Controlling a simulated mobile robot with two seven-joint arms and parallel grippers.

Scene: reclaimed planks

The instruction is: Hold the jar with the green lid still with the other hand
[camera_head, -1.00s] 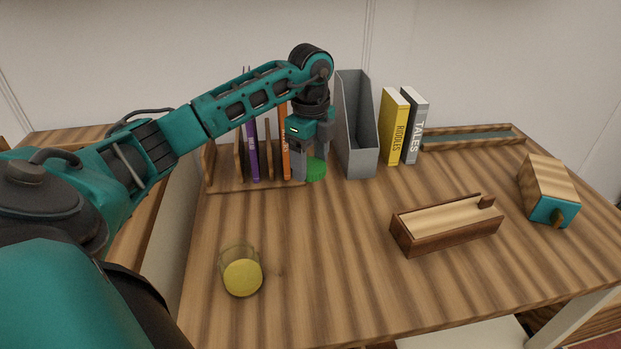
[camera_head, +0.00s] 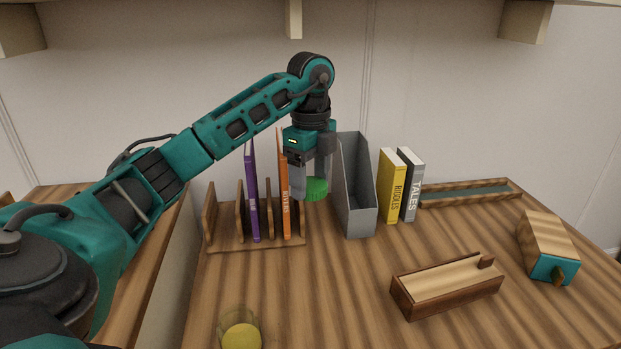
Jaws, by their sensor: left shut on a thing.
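My left gripper (camera_head: 313,181) reaches in from the left and points down between the book rack and the grey file holder. It is shut on the jar with the green lid (camera_head: 317,189). Only a round green part shows, low between the fingers; the jar's glass body is hard to make out. The green part appears to be above the tabletop. A clear glass jar with a yellow round part (camera_head: 241,338) is at the bottom edge of the view, partly cut off. My right gripper is not in view.
The wooden rack (camera_head: 225,243) with a purple and an orange book is left of the gripper. The grey file holder (camera_head: 361,215) is close on its right. Yellow (camera_head: 391,190) and grey (camera_head: 411,185) books stand further right. A wooden box (camera_head: 447,287) lies front right. The middle tabletop is clear.

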